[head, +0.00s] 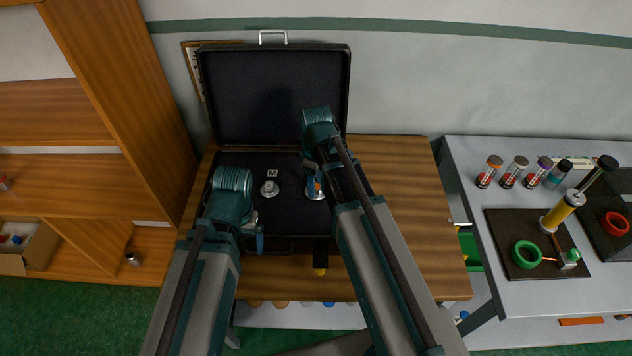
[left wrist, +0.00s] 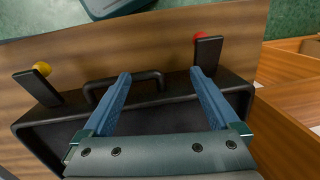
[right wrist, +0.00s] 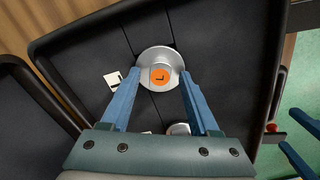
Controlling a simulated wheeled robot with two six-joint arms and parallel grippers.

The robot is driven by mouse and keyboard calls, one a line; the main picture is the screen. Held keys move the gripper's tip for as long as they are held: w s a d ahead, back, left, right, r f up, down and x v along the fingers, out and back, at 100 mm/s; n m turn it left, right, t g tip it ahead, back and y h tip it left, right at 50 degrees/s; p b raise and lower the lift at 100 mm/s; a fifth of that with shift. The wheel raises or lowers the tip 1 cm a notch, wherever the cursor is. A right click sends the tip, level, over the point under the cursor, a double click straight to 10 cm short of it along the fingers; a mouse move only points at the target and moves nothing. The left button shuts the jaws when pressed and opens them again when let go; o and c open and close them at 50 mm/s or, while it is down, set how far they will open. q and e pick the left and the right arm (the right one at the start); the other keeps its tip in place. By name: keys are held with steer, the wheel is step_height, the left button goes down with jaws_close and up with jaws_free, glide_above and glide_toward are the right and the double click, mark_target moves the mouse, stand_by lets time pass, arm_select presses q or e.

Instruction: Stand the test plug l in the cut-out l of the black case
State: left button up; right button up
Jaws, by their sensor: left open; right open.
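The black case (head: 230,165) stands open on the wooden table, its lid up at the back. The test plug l, a silver disc with an orange top marked L (right wrist: 160,77), stands upright in the case; its silver base shows in the head view (head: 316,194). My right gripper (head: 313,186) is open above it, fingertips on either side, with no grip visible. The cut-out l is hidden beneath the plug, so I cannot tell how deeply it sits. A white card (right wrist: 117,80) lies beside it. My left gripper (left wrist: 160,73) is open and empty over the case's front edge and handle.
Another silver plug (head: 269,188) stands left of mine by a card marked M. Front latches have yellow (left wrist: 42,69) and red (left wrist: 200,37) ends. A grey bench (head: 470,180) with several capped cylinders is at right; a wooden shelf (head: 110,60) is at left.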

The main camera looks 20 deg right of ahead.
step_height(320, 180, up, 12)
steer(key=p, duration=1.2)
steer(key=s+a+m+h, duration=0.1)
steer(key=s+a+m, duration=0.5)
steer(key=s+a, duration=0.4)
steer(key=s, duration=0.4)
steer(key=shift+s+a+m, duration=0.2)
steer(key=shift+a+m, duration=0.05)
steer(key=shift+m, duration=0.05)
steer(key=shift+b, duration=0.35)
step_height(320, 180, down, 10)
steer(key=b, duration=1)
steer(key=shift+c, duration=0.4)
